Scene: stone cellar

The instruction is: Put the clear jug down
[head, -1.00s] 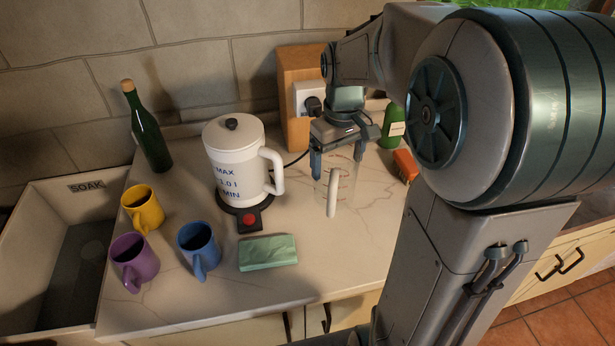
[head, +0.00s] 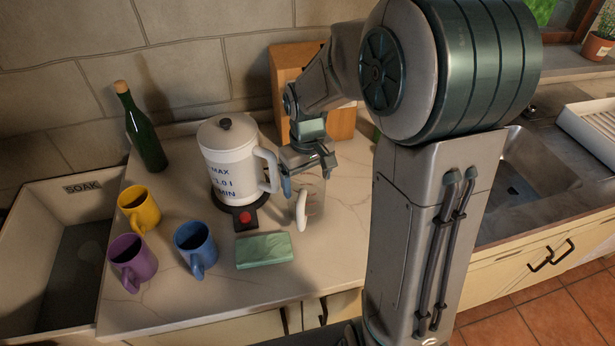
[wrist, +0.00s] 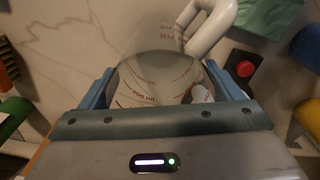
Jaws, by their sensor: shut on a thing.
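The clear jug (head: 316,196) has red markings and a white handle that points toward the front of the counter. My gripper (head: 309,178) is shut on the jug near its top, with one finger on each side. In the wrist view the jug (wrist: 158,70) sits between the two blue fingers of my gripper (wrist: 165,88). The jug is over the marble counter (head: 330,250), just right of the white kettle (head: 228,165). I cannot tell whether its bottom touches the counter.
The kettle's base has a red button (head: 246,217). A green cloth or block (head: 264,251) lies in front. Blue (head: 196,248), purple (head: 133,262) and yellow (head: 139,210) mugs stand left. A green bottle (head: 146,135) is behind them. Sinks lie left (head: 60,270) and right (head: 515,185).

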